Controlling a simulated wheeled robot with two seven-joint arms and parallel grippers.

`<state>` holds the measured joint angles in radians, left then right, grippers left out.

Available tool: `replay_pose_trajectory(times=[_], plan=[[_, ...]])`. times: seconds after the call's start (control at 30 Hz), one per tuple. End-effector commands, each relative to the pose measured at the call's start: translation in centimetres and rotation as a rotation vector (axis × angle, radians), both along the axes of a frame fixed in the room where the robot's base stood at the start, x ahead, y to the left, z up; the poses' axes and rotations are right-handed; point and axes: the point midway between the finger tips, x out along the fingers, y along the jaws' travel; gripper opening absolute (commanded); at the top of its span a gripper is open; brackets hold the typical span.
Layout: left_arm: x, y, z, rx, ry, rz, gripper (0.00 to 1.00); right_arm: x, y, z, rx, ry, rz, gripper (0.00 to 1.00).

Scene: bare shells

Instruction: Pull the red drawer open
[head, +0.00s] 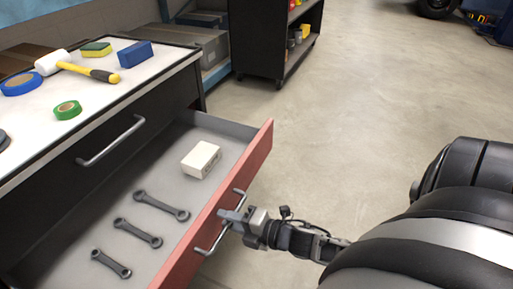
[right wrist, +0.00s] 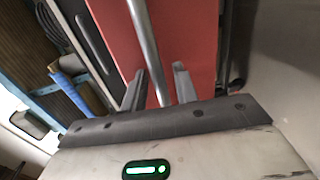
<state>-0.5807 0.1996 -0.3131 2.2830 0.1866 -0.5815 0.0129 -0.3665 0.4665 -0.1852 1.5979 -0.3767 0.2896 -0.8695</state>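The red drawer (head: 262,150) is pulled well out from the dark cabinet. Its inside is in plain view in the head view. A grey bar handle (head: 213,243) runs along its red front. My right gripper (head: 232,215) is at this handle, outside the drawer front. In the right wrist view the handle bar (right wrist: 143,35) passes between the two fingers (right wrist: 160,82) in front of the red panel (right wrist: 190,40). The fingers stand apart, with a gap visible beside the bar. My left gripper is not in view.
The drawer holds a white box (head: 201,159) and several wrenches (head: 161,205). A closed dark drawer (head: 110,140) lies above it. The white cabinet top (head: 105,95) carries a mallet (head: 75,67), tape rolls and blocks. A dark shelf cart (head: 262,40) stands behind.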

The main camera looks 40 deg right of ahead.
Motion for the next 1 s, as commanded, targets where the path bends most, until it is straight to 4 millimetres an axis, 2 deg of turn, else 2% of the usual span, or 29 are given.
replay_pose_trajectory(times=[0.13, 0.27, 0.5, 0.7, 0.83, 1.0], plan=[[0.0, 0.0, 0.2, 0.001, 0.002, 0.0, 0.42, -0.7, -0.2, 0.1, 0.001, 0.003, 0.0, 0.3], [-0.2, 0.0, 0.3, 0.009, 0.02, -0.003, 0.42, -2.6, -1.0, 0.7, 0.0, 0.004, 0.0, 0.3], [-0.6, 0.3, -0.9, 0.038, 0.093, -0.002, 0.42, -8.0, -3.3, 1.9, 0.0, 0.007, -0.003, 0.3], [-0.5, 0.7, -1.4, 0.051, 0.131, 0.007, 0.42, -11.8, -4.9, 2.7, 0.0, 0.004, -0.002, 0.3], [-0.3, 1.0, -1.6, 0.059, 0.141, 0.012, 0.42, -13.4, -5.6, 3.1, 0.0, 0.002, -0.002, 0.3], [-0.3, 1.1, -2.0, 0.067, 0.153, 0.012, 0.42, -14.3, -6.0, 3.2, 0.001, 0.0, -0.001, 0.3]])
